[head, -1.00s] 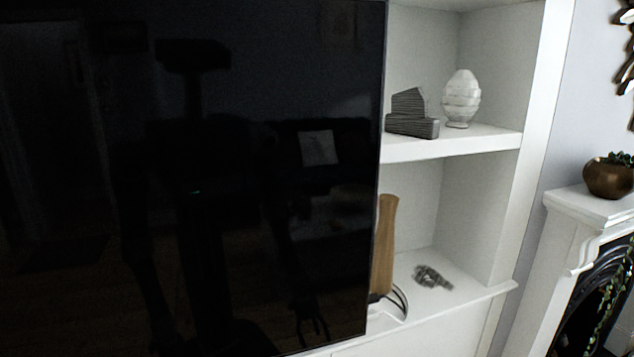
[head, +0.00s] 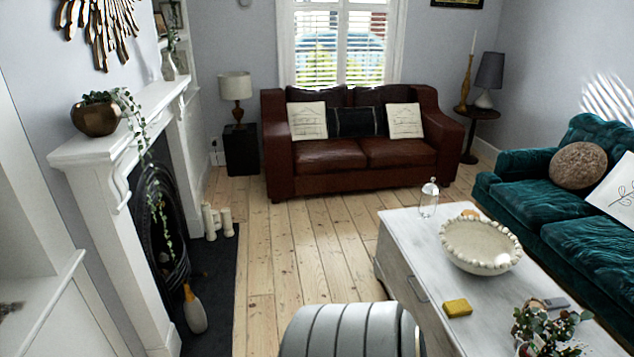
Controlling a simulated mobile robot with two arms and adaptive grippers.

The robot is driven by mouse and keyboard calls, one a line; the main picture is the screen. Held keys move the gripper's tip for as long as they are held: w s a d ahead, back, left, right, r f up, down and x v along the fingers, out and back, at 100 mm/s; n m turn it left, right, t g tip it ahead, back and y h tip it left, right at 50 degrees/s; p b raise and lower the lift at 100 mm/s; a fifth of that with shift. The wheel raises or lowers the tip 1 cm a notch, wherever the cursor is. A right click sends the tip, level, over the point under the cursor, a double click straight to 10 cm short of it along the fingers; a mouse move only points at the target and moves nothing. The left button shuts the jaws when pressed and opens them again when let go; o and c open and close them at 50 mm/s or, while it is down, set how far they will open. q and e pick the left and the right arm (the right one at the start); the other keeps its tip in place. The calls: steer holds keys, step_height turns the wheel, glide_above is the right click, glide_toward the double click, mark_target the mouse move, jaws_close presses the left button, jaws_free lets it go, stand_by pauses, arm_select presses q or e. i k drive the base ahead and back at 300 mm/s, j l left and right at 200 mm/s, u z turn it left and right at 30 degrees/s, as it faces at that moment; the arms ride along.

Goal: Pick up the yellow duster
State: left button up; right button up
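A small yellow block-shaped item (head: 457,307), which looks like the yellow duster, lies on the white coffee table (head: 410,245). It is near the table's left edge, in front of a beaded cream bowl (head: 480,245) and left of a leafy plant (head: 545,325). Nothing touches it. Neither of my grippers is in view.
A grey ribbed rounded form (head: 350,332) stands at the bottom middle, left of the coffee table. A fireplace (head: 155,215) lines the left, a red-brown sofa (head: 350,160) the back, a teal sofa (head: 545,200) the right. Floorboards (head: 300,245) between are clear.

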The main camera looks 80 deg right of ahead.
mark_target(458, 307)
steer(key=l+z, duration=0.1)
steer(key=z, duration=4.25)
